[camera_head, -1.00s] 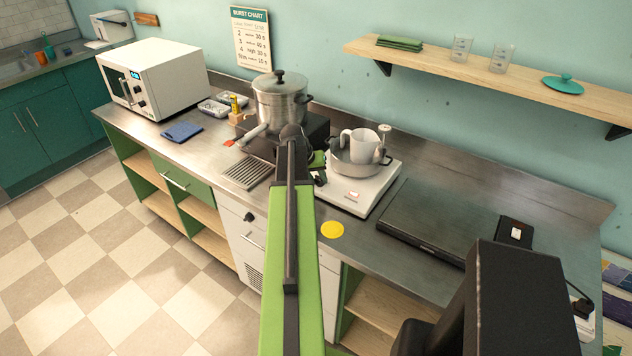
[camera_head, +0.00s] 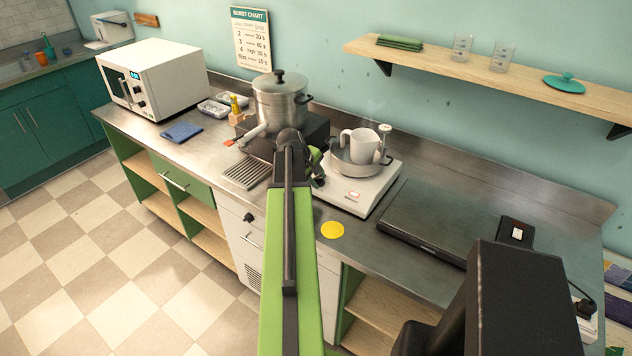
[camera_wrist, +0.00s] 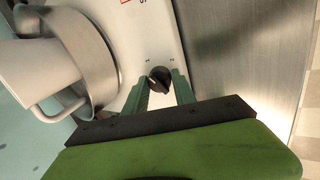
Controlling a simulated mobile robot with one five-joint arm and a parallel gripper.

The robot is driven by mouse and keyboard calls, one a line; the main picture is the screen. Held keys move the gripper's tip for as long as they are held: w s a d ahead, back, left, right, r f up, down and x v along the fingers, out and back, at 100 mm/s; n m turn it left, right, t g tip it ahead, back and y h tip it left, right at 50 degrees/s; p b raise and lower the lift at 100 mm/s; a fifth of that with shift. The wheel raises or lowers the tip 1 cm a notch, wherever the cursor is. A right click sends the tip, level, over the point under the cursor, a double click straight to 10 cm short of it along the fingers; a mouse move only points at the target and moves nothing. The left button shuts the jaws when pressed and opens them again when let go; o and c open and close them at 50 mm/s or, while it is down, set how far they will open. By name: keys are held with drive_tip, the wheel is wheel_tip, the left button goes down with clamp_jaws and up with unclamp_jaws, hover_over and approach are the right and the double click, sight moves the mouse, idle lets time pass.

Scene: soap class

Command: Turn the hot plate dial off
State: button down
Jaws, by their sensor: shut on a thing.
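The white hot plate (camera_head: 352,196) stands on the steel counter, with a metal pan (camera_head: 345,163) and a white jug (camera_head: 362,147) on it. In the wrist view the hot plate's white face (camera_wrist: 146,28) carries a black dial (camera_wrist: 159,80) with small marks around it. My gripper (camera_wrist: 160,84) has its two green fingers on either side of the dial, shut on it. In the head view my gripper (camera_head: 319,168) is at the hot plate's left side, and the dial is hidden behind it and my arm.
A lidded pot (camera_head: 280,103) on a dark block stands to the left, close to my arm. A dark flat plate (camera_head: 440,222) lies to the right. A yellow disc (camera_head: 332,230) lies at the counter's front. A wooden shelf (camera_head: 480,75) hangs above.

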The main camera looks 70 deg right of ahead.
drive_tip(key=n, duration=0.6)
drive_tip(key=shift+w+n, duration=0.15)
drive_tip(key=shift+n, duration=0.15)
drive_tip(key=n, duration=0.5)
drive_tip(key=shift+n+t+h, duration=0.3)
drive_tip(key=shift+t, duration=0.1)
drive_tip(key=c, duration=1)
unclamp_jaws()
drive_tip(key=shift+f, duration=0.1)
drive_tip(key=shift+c, duration=0.2)
